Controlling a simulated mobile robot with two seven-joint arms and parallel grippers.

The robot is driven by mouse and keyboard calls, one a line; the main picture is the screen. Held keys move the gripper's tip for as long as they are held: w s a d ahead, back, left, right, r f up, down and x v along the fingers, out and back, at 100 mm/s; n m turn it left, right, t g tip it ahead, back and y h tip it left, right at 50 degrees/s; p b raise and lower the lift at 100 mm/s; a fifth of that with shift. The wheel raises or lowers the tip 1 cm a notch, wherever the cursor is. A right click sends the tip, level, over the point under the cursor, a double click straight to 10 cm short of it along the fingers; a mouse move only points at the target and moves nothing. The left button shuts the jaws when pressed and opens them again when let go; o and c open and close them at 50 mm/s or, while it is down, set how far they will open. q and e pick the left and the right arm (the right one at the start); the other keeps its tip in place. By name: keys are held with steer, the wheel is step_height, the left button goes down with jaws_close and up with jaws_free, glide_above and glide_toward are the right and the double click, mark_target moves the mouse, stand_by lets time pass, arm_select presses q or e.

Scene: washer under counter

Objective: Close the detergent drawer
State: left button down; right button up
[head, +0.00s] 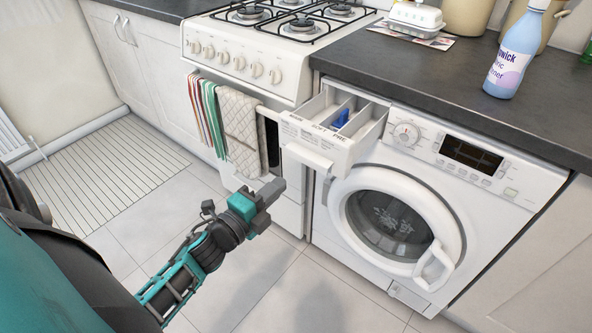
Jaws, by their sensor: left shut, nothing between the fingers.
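The detergent drawer (318,144) is pulled out from the upper left of the white washer (330,229). Its compartments show from above, with a blue piece inside one of them. My left gripper (277,189) is shut and empty. In the picture it lies below and to the left of the drawer front, with a visible gap between them. My right gripper is not in the head view.
The washer's round door (395,222) is shut. A dark counter (420,70) runs above, with a bottle (514,55) on it. A white stove (243,62) with towels (240,125) hanging on its front stands to the left. The floor in front is clear.

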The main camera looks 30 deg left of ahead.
mark_target(305, 162)
arm_select(q)
steer(key=w, duration=0.7)
steer(key=shift+w+d, duration=0.1)
steer(key=shift+d, duration=0.25)
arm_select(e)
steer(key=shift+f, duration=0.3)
